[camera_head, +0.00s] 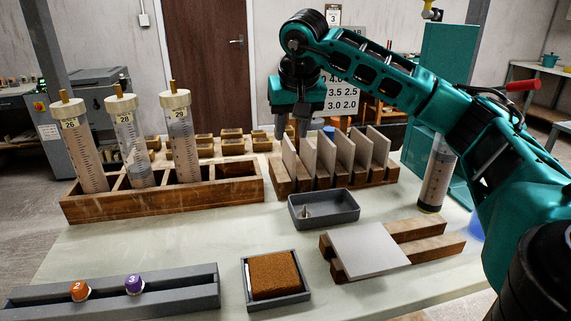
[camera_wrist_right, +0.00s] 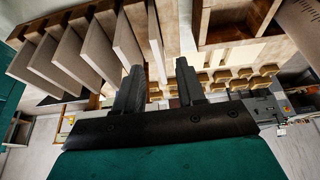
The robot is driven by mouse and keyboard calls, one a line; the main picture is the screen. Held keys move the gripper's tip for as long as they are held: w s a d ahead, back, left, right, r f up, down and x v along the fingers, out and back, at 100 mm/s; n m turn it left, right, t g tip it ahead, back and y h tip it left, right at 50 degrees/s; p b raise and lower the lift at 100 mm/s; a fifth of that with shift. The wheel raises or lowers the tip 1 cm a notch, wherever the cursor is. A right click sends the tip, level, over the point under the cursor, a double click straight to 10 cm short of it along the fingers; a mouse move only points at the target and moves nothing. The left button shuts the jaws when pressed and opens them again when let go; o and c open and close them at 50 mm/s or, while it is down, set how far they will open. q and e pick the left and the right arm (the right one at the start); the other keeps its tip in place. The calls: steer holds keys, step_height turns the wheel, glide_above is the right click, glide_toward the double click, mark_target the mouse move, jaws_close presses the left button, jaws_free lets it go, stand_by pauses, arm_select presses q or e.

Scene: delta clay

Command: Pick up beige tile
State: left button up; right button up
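Several beige tiles (camera_head: 327,154) stand on edge, slightly tilted, in a wooden rack (camera_head: 281,183) at the back middle of the table. They also show at the upper left of the wrist view (camera_wrist_right: 97,48). My right gripper (camera_head: 292,132) points down just above the leftmost tile (camera_head: 290,157). In the wrist view its two fingers (camera_wrist_right: 158,72) are apart, with the end tile (camera_wrist_right: 146,32) showing between them; I cannot tell whether they touch it. A paler tile (camera_head: 368,249) lies flat on wooden bars (camera_head: 437,247) at the right. My left gripper is out of view.
A wooden box (camera_head: 165,206) with several labelled cylinders stands left of the rack. A grey tray (camera_head: 324,219), a brown sponge in a tray (camera_head: 275,275) and a grey channel (camera_head: 115,302) lie nearer. Another cylinder (camera_head: 437,178) stands right of the rack, near my right arm.

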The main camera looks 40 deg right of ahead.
mark_target(289, 143)
steer(key=x, duration=0.5)
steer(key=b+x, duration=0.1)
steer(key=x, duration=0.2)
steer(key=shift+w+d+r, duration=0.2)
steer(key=shift+d, duration=0.1)
jaws_close()
